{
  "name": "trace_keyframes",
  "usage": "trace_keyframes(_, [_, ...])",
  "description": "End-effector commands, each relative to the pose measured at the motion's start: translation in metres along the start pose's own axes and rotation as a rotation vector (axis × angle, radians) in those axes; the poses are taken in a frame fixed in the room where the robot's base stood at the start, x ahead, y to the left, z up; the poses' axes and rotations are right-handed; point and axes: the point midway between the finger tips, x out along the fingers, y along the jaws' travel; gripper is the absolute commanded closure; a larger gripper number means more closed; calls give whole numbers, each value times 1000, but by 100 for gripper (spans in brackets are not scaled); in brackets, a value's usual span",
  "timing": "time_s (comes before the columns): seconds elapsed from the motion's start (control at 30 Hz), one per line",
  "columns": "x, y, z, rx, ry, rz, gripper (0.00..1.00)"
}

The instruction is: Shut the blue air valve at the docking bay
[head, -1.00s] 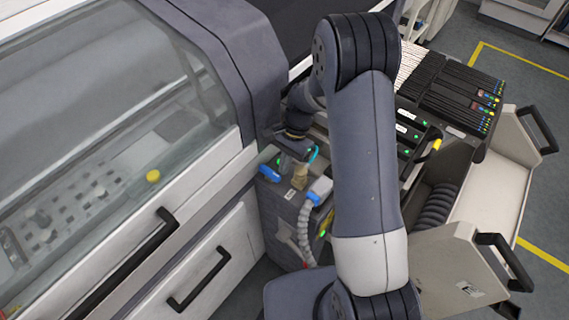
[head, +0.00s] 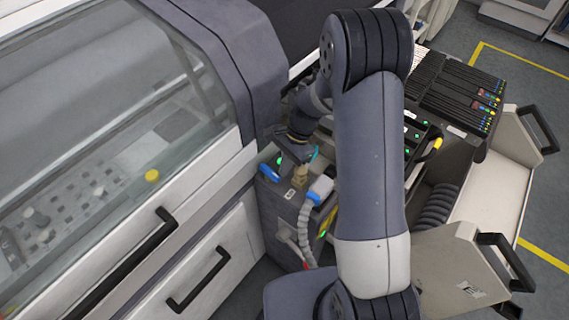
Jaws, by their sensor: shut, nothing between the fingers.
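The blue valve handle (head: 269,173) sits on top of the grey docking bay block (head: 272,205), near its left edge, in the head view. It points down and to the right, away from the machine's side. A brass-coloured fitting (head: 300,175) stands to its right. My gripper (head: 297,153) is just above and behind the fitting, up and to the right of the handle and apart from it. It is shut and empty. Its fingers are small and dark, and partly hard to make out.
A white plug with a blue collar (head: 315,196) and a ribbed grey hose (head: 303,238) are right of the valve. The glass-covered machine (head: 110,110) stands left. A trolley with dark feeders (head: 455,92) and open pale side panels is at right.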

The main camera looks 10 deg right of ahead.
Motion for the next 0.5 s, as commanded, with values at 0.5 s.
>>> trace_keyframes(0.5, [6,12,14,395,-2,-157,100])
